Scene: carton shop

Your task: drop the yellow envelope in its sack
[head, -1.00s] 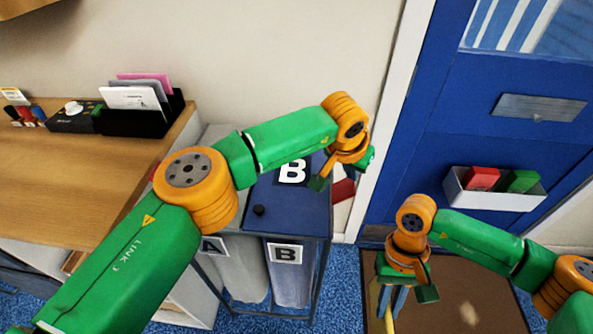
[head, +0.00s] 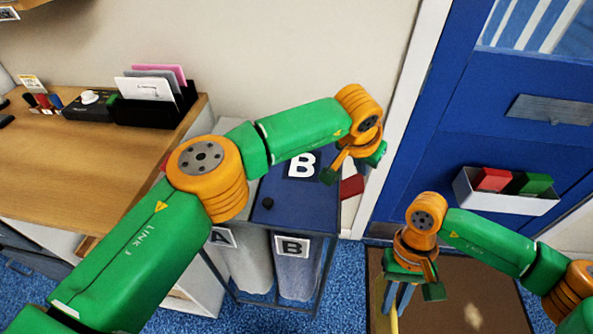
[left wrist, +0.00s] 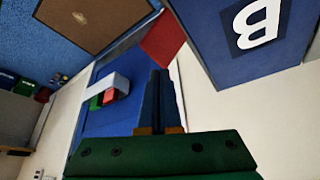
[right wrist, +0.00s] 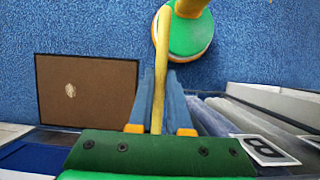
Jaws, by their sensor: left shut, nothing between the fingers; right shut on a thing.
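The yellow envelope (head: 394,318) is held in my right gripper (head: 398,298), low over the brown mat. In the right wrist view the envelope (right wrist: 161,60) shows edge-on as a thin strip between the closed fingers (right wrist: 158,100). Sack B (head: 296,275) and sack A (head: 246,262) hang side by side in a dark frame, left of the envelope. A blue lid (head: 280,204) marked B lies over sack B. My left gripper (head: 357,165) is above the lid's right side; its fingers are mostly hidden there. In the left wrist view its fingers (left wrist: 160,98) are shut and empty.
A red piece (head: 352,187) sticks out right of the lid. A wooden desk (head: 80,180) stands at left. A blue door (head: 470,120) with a white tray (head: 507,203) is at right. The brown mat (head: 470,308) lies on blue carpet.

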